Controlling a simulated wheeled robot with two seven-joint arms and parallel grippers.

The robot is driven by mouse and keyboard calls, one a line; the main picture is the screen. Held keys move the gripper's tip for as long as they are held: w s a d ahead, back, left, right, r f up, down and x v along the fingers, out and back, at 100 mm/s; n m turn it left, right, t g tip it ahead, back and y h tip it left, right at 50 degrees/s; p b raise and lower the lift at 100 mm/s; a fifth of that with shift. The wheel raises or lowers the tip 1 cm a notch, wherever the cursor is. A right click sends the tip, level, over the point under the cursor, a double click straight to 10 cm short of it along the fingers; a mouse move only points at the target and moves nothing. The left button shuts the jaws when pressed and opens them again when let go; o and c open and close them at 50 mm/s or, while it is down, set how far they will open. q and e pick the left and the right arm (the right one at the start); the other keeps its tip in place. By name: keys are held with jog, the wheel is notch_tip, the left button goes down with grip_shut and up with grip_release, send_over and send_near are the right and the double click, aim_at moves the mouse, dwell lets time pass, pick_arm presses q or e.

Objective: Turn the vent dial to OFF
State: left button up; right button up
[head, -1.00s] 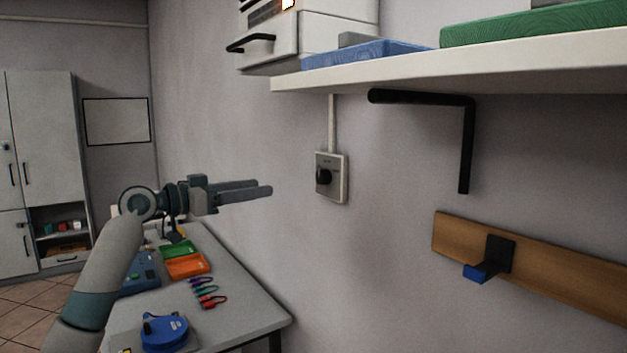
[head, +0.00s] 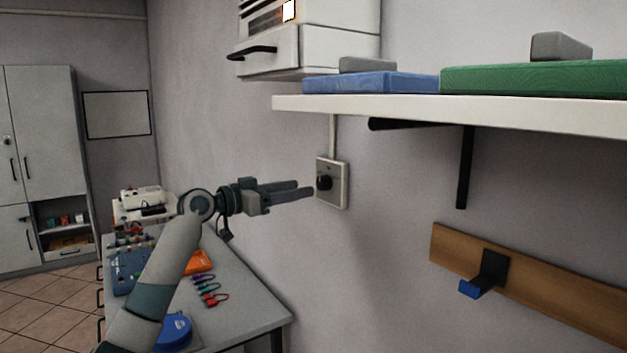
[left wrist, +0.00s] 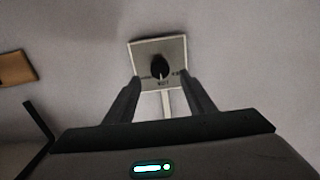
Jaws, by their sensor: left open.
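The vent dial (head: 323,183) is a black knob on a pale square plate (head: 338,186) fixed to the wall below the shelf. In the left wrist view the dial (left wrist: 160,66) sits ahead, between and beyond my fingertips, with a light pointer line on it. The plate's lettering appears upside down there and is too small to read fully. My left gripper (head: 308,189) is open and empty, its fingers pointing at the dial from the left. In the left wrist view the gripper (left wrist: 163,84) has a finger on each side, apart from the knob. My right gripper is out of view.
A white shelf (head: 430,109) with blue and green items overhangs the dial, held by a black bracket (head: 464,165). A white vent unit (head: 305,48) hangs above. A wooden rail (head: 555,288) with a hook is at right. A cluttered bench (head: 250,305) stands below left.

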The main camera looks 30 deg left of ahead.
aim_at(320, 184)
pick_arm(q)
jog(key=p+x, duration=0.2)
jog(key=x, duration=0.3)
jog(key=shift+w+r, duration=0.1)
jog(key=shift+w+d, duration=0.25)
jog(key=shift+w, duration=0.2)
jog(key=shift+c, duration=0.6)
jog(key=c, duration=0.9)
